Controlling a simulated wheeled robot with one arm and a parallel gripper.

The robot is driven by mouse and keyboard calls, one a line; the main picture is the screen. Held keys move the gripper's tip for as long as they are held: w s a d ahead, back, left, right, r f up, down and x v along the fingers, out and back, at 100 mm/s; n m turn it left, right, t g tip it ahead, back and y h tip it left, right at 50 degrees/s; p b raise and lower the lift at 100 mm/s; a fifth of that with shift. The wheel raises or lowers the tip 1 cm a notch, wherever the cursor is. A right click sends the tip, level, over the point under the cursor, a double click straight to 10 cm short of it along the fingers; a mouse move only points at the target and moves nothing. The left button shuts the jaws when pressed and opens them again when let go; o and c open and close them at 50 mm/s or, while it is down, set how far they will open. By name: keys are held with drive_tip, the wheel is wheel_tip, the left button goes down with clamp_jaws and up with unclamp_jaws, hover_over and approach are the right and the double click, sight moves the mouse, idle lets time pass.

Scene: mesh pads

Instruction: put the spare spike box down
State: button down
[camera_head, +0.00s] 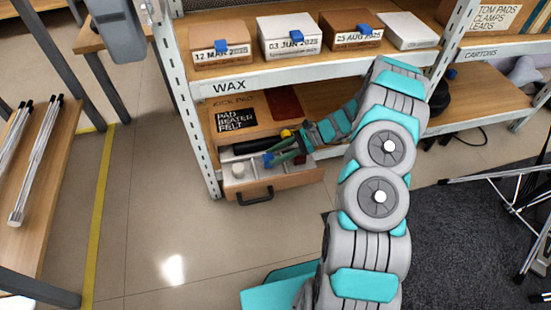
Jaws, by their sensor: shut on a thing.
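My gripper (276,158) reaches down into an open wooden drawer (290,182) under the lower shelf. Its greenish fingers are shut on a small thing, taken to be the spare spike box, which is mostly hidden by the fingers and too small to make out. A small blue piece (268,159) shows at the fingertips. I cannot tell whether the held thing touches the drawer's contents or floor. Inside the drawer are a dark roll (256,146) and pale round items (238,170).
Dated boxes with blue tabs (290,36) line the shelf marked WAX (300,71). A rack post (187,110) rises left of the drawer. A table with metal rods (35,160) is at left. Floor before the drawer is clear.

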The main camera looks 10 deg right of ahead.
drive_tip(key=shift+f, duration=1.05)
drive_tip(key=shift+f, duration=0.35)
drive_tip(key=c, duration=0.7)
unclamp_jaws()
drive_tip(key=shift+f, duration=0.15)
drive_tip(key=shift+r, duration=0.45)
drive_tip(key=v, duration=1.2)
drive_tip(key=shift+p, duration=0.35)
